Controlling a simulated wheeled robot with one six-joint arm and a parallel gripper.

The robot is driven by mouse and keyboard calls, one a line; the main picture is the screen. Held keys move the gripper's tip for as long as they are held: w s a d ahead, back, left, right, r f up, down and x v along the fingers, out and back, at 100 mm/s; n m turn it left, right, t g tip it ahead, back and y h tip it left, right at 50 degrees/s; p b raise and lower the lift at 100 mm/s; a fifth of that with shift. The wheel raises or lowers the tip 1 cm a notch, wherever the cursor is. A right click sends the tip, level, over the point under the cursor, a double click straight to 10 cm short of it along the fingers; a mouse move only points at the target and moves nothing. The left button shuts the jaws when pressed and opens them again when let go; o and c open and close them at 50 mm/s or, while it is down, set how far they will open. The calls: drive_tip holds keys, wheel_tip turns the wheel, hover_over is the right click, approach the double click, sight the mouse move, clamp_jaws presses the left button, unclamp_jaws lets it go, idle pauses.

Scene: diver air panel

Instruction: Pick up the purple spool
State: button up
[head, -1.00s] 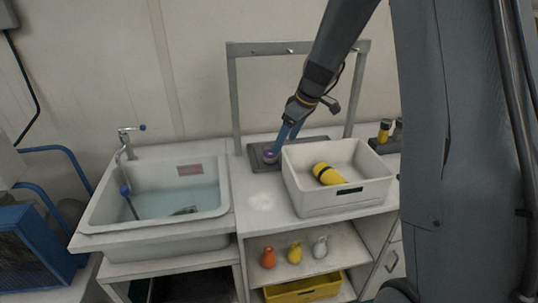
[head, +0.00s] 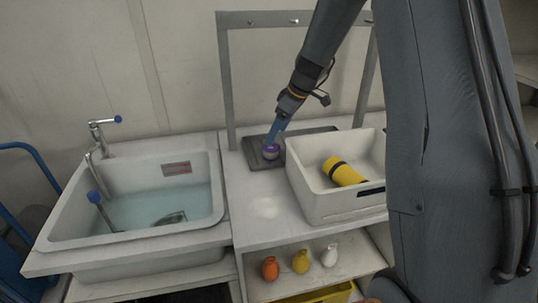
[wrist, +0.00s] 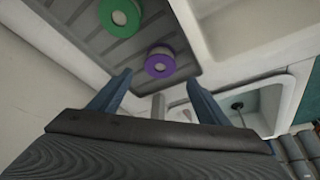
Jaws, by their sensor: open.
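The purple spool (head: 271,153) stands on a dark ribbed mat (head: 257,163) on the white counter, left of the white bin. In the wrist view the purple spool (wrist: 160,64) shows as a purple ring with a pale centre, just beyond the fingertips and roughly between them. My gripper (head: 272,140) has its blue fingers at the spool in the head view; contact cannot be told. In the wrist view my gripper (wrist: 158,80) is open with nothing between its fingers. A green spool (wrist: 120,16) sits on the same mat, hidden in the head view.
The white bin (head: 325,210) holding a yellow-and-black cylinder (head: 344,171) stands close right of the mat. A sink with water (head: 140,212) is at left. A grey frame (head: 226,85) rises around the mat. The counter in front is clear.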

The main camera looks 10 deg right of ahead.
sight(271, 151)
drive_tip(key=shift+p+x, duration=0.4)
drive_tip(key=shift+x, duration=1.05)
drive_tip(key=shift+p+x, duration=1.25)
drive_tip(key=shift+x, duration=1.35)
drive_tip(key=shift+s+d, duration=0.1)
drive_tip(key=shift+d, duration=0.1)
drive_tip(key=c, duration=1.2)
